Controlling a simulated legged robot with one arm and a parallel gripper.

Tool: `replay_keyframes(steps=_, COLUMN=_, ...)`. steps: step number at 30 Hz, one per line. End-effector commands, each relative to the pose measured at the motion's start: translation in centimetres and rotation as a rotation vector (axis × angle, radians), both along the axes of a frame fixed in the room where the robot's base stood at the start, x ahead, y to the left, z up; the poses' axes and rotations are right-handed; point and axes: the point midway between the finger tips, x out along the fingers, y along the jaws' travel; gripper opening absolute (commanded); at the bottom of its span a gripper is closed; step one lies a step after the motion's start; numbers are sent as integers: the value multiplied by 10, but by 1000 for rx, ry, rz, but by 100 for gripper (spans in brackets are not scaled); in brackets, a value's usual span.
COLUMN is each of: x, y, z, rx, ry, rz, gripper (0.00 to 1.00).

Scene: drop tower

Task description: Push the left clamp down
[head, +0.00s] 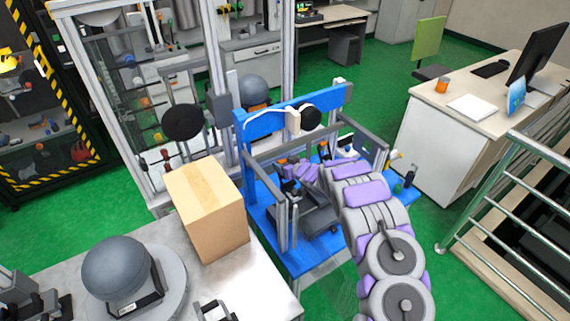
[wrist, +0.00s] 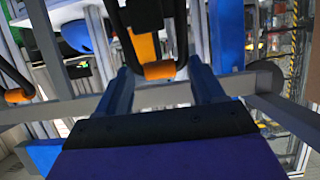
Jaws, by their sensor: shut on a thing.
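The blue drop tower frame (head: 270,123) stands in the middle of the head view, with a blue base and grey uprights. My arm reaches into it from the right. My gripper (head: 298,172) is low inside the frame, among dark and orange parts too small to make out. A second orange handle (wrist: 18,96) shows at the left edge of the wrist view, apart from the fingers.
A cardboard box (head: 207,208) and a grey dome on a round base (head: 117,268) sit on the near table, left of the tower. Grey bars cross the wrist view close to the fingers. A metal railing (head: 510,190) and a white desk (head: 440,140) stand at the right.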

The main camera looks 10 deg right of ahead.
Motion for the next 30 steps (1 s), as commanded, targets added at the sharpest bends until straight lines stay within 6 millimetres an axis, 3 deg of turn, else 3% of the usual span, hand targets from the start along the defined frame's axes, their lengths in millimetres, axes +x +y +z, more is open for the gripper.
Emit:
replay_keyframes(steps=7, x=0, y=0, z=0, rx=0, ry=0, rz=0, gripper=13)
replay_keyframes(steps=19, x=-8, y=-4, z=0, rx=29, ry=-68, rz=-3, gripper=13)
replay_keyframes(steps=30, x=-35, y=-15, z=-2, rx=136, ry=-318, rz=-5, gripper=13)
